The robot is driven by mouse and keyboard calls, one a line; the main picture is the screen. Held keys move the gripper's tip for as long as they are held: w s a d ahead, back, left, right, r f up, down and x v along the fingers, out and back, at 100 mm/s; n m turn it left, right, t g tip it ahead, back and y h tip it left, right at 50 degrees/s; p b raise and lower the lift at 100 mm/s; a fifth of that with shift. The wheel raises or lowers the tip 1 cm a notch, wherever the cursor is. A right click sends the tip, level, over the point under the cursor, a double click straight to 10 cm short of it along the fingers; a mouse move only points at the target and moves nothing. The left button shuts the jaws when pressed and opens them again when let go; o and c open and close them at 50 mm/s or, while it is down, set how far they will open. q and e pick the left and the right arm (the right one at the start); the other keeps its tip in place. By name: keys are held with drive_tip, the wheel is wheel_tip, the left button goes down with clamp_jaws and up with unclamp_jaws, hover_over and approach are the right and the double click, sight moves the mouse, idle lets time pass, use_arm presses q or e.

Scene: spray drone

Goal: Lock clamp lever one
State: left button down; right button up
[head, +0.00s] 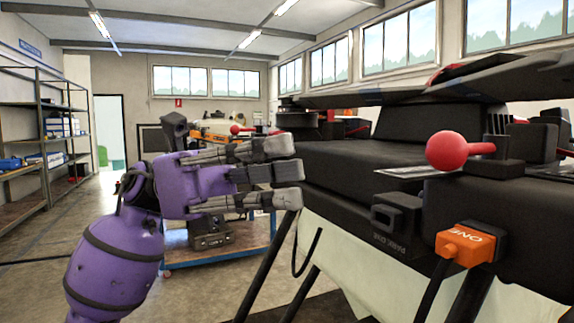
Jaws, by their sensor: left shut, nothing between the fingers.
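The large black drone (345,165) fills the right half of the head view. A second red-knobbed lever (236,130) shows farther back, just above my left gripper. I cannot tell which lever is number one. My purple left gripper (283,172) points right, its grey fingers shut and empty. Its tips are at the drone's left side, well left of the near knob; whether they touch the drone is unclear. My right gripper is out of view.
An orange plug marked ONE (466,244) with a black cable sits below the near lever, beside a black PARK ONE socket (397,216). A pale tank (335,262) and dark legs are under the drone. A blue-edged cart (222,255) stands behind my gripper. Shelves (40,130) line the left wall.

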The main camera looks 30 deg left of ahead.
sight(426, 154)
use_arm(q)
drive_tip(key=d, duration=0.3)
drive_tip(key=d+r+p, duration=0.1)
drive_tip(key=d, duration=0.3)
drive_tip(key=d+r+p, duration=0.1)
drive_tip(key=d, duration=0.2)
drive_tip(key=shift+d+r, duration=0.1)
drive_tip(key=shift+d, duration=0.2)
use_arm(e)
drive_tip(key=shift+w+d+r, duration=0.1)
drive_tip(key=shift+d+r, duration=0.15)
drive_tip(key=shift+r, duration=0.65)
use_arm(q)
drive_tip(key=shift+d, duration=0.1)
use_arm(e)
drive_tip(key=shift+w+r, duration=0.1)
